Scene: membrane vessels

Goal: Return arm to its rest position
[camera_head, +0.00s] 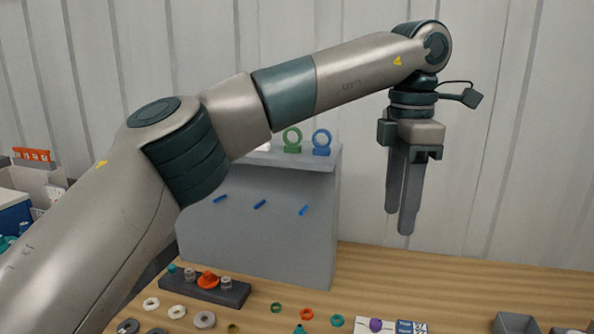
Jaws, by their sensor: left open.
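My left arm (290,90) comes in from the left and reaches across the upper part of the view. My left gripper (398,222) hangs from its end with the fingers pointing down. It is raised above the wooden table (450,280), in front of the pale wall. The fingers are open with nothing visible between them. My right gripper does not show.
A grey stand (265,225) carries a green ring (292,141) and a blue ring (321,142) on top. A dark rack (205,290) and several small rings lie in front. Grey bins (515,322) are at lower right. The table's right back is clear.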

